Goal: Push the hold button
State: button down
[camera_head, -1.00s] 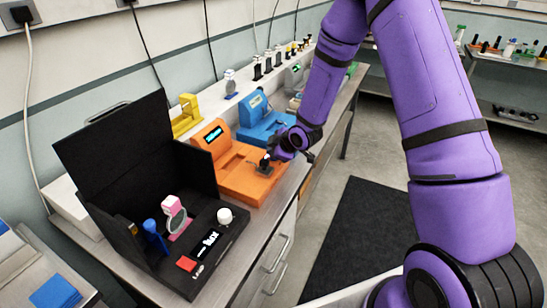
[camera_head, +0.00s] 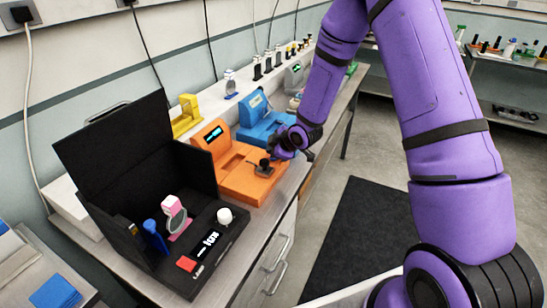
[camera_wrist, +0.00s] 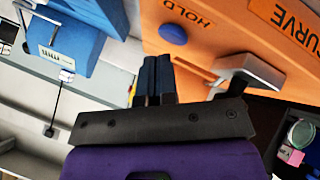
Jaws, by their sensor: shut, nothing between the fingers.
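The orange module (camera_head: 246,187) stands on the bench in the head view, with a lit display on its raised back. In the wrist view its orange face (camera_wrist: 225,40) carries the word HOLD (camera_wrist: 188,13) beside a round blue button (camera_wrist: 173,34). My gripper (camera_wrist: 157,58) is shut and empty. Its dark fingertips show just below the blue button, with a small gap in the picture; I cannot tell their depth. In the head view my gripper (camera_head: 271,156) is at the module's right side, and the button is not discernible there.
A grey lever-like part (camera_wrist: 245,72) sticks out right of my fingers in the wrist view. A blue module (camera_head: 262,128) stands behind the orange one. A black box (camera_head: 150,150) with a pink-topped item and white knob stands in front.

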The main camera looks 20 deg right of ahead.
jog(key=shift+r, duration=3)
jog(key=s+d+r+m+h, duration=0.2)
jog(key=s+d+r+m, duration=0.15)
jog(key=s+r, duration=0.55)
jog(key=s+d+r+m+h, duration=0.3)
jog(key=s+r+m, duration=0.15)
jog(key=r, duration=0.75)
jog(key=s+r+m+g, duration=0.1)
jog(key=s+r+m, duration=0.2)
jog(key=s, duration=0.9)
jog(key=s+r+m+g, duration=0.1)
jog(key=s+r+m, duration=0.2)
jog(key=s, duration=0.9)
jog(key=shift+s+d+r+g+y, duration=0.25)
jog(key=shift+d+r+g+y, duration=0.15)
jog(key=shift+r, duration=0.5)
